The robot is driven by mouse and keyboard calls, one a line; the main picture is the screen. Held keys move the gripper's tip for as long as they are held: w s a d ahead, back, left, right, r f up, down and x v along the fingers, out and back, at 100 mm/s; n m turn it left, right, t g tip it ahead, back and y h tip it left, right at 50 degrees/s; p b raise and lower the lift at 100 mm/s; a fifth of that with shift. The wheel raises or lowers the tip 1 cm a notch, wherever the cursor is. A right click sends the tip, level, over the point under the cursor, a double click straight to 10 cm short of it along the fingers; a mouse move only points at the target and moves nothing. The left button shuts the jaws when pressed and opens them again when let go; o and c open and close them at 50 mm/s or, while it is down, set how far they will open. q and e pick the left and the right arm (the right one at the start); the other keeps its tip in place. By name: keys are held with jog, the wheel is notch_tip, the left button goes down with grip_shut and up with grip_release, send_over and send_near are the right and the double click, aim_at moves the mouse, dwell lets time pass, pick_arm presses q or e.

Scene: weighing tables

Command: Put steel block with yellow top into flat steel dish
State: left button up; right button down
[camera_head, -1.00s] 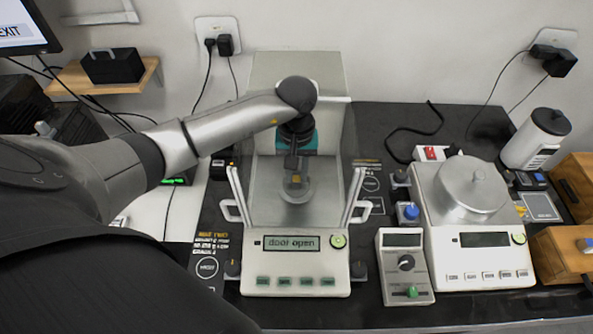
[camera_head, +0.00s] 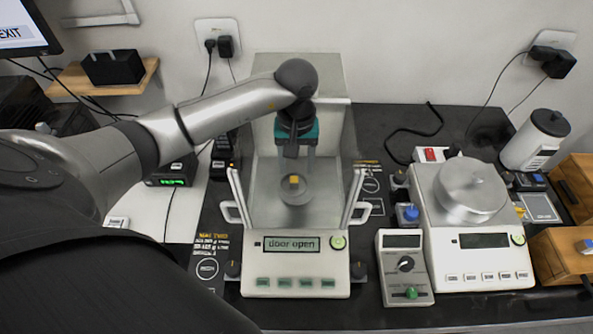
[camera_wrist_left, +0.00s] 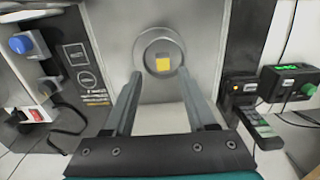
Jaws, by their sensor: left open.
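The steel block with yellow top (camera_head: 294,181) stands in the flat steel dish (camera_head: 296,197) inside the open weighing balance (camera_head: 294,265). In the left wrist view the block (camera_wrist_left: 163,63) lies within the rim of the round dish (camera_wrist_left: 146,46), clear of the fingers. My left gripper (camera_head: 297,154) is above and behind the block, apart from it. In the left wrist view the two fingers of the left gripper (camera_wrist_left: 162,88) are spread wide with nothing between them. My right gripper is in neither view.
The balance's side doors (camera_head: 237,195) stand open on both sides. A second scale (camera_head: 468,255) with a covered pan stands to the right, beside a small control box (camera_head: 404,268). A green-lit display box (camera_head: 172,172) is left of the balance.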

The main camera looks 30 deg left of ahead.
pick_arm(q)
notch_tip(320, 180, up, 9)
jog(key=shift+f, duration=0.15)
dwell(0.5)
